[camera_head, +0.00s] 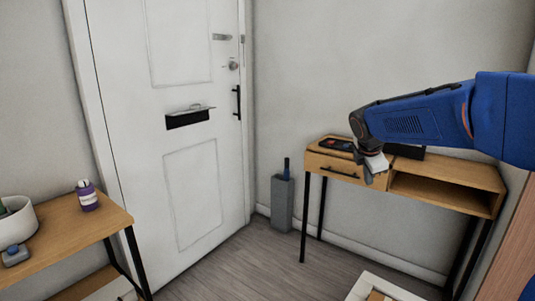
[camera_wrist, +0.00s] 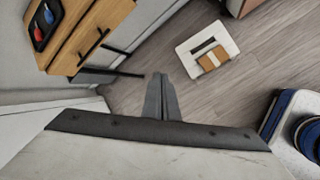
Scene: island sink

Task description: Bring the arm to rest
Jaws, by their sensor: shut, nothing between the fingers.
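My gripper (camera_head: 374,172) is at the end of my blue arm, which reaches in from the right in the head view. It points down in front of the wooden console table (camera_head: 437,200), by the drawer's right end. Whether it touches the table cannot be told. In the wrist view my gripper (camera_wrist: 161,78) shows as two grey fingers closed together, with nothing between them. The fingers point out over bare floor there. Part of the tabletop is hidden behind my arm.
The console table's drawer (camera_head: 338,171) looks shut. A grey bin (camera_head: 282,205) stands by the white door (camera_head: 180,130). A wooden table (camera_head: 65,228) at left holds a purple bottle (camera_head: 87,195) and a white bowl (camera_head: 19,218). A white tray (camera_wrist: 188,54) with a brown item lies on the floor.

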